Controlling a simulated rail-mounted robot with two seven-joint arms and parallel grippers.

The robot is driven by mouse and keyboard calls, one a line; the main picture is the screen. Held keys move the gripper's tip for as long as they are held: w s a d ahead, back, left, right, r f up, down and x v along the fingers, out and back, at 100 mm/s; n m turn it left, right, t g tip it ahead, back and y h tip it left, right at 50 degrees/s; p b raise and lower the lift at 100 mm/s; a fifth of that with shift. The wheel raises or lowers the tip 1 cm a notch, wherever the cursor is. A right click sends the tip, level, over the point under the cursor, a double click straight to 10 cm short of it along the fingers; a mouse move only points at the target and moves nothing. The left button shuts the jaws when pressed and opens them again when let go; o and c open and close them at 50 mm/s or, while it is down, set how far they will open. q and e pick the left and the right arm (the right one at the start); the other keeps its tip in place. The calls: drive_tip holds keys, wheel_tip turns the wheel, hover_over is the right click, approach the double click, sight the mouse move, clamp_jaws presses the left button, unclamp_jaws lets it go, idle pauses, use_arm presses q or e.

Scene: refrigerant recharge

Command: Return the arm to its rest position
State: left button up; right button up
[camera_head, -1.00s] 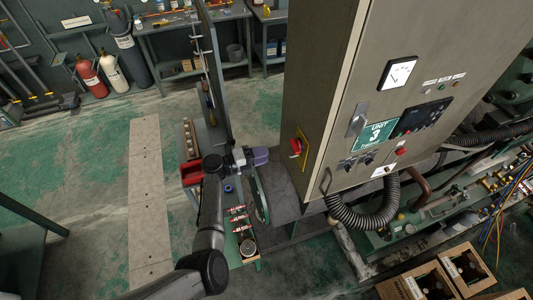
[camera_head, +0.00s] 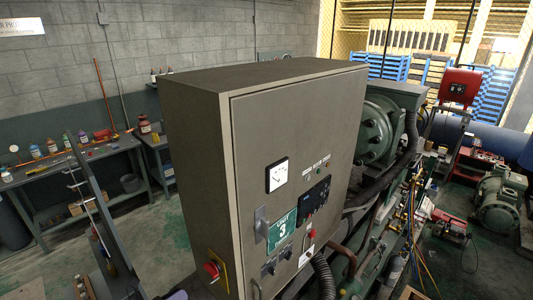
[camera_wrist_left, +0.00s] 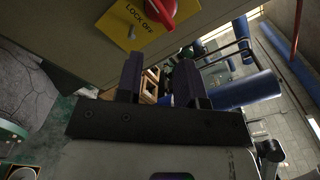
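In the left wrist view my left gripper (camera_wrist_left: 160,78) has its two dark fingers apart, with nothing held between them. Only a small purple-grey bit of the left gripper (camera_head: 178,295) shows at the bottom edge of the head view. The rest of that arm is out of frame. The fingers are close to the grey cabinet's yellow lock-off plate (camera_wrist_left: 126,28) and red rotary switch (camera_wrist_left: 162,12), apart from them as far as I can tell. My right gripper is in neither view.
The tall grey cabinet (camera_head: 258,140) marked Unit 3 fills the middle of the head view. A green machine (camera_head: 377,132) and hoses stand to its right. A workbench (camera_head: 75,158) with bottles runs along the left wall. Open floor (camera_head: 150,225) lies between.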

use_arm(q)
drive_tip(key=s+a+r+m+g+y, duration=0.15)
drive_tip(key=r+m+y, duration=0.3)
drive_tip(key=m, duration=0.95)
drive_tip(key=s+a+r+m+g+y, duration=0.1)
drive_tip(key=s+a+r+m+y, duration=0.25)
drive_tip(key=m, duration=1.15)
drive_tip(key=s+d+r+m+y, duration=0.1)
drive_tip(key=s+r+m+y, duration=0.2)
drive_tip(key=s+m, duration=0.15)
drive_tip(key=s+d+f+m+g, duration=0.1)
drive_tip(key=s+f, duration=0.4)
drive_tip(key=s, duration=0.5)
drive_tip(key=s+d+f+m+g+y, duration=0.1)
drive_tip(key=s+d+f+g, duration=0.2)
drive_tip(key=s, duration=0.7)
drive_tip(key=s+d+f+m+g, duration=0.2)
drive_tip(key=s+d+f, duration=0.3)
drive_tip(key=s, duration=0.6)
wheel_tip(320, 180, down, 3)
drive_tip(key=shift+r, duration=0.2)
drive_tip(key=shift+g, duration=0.25)
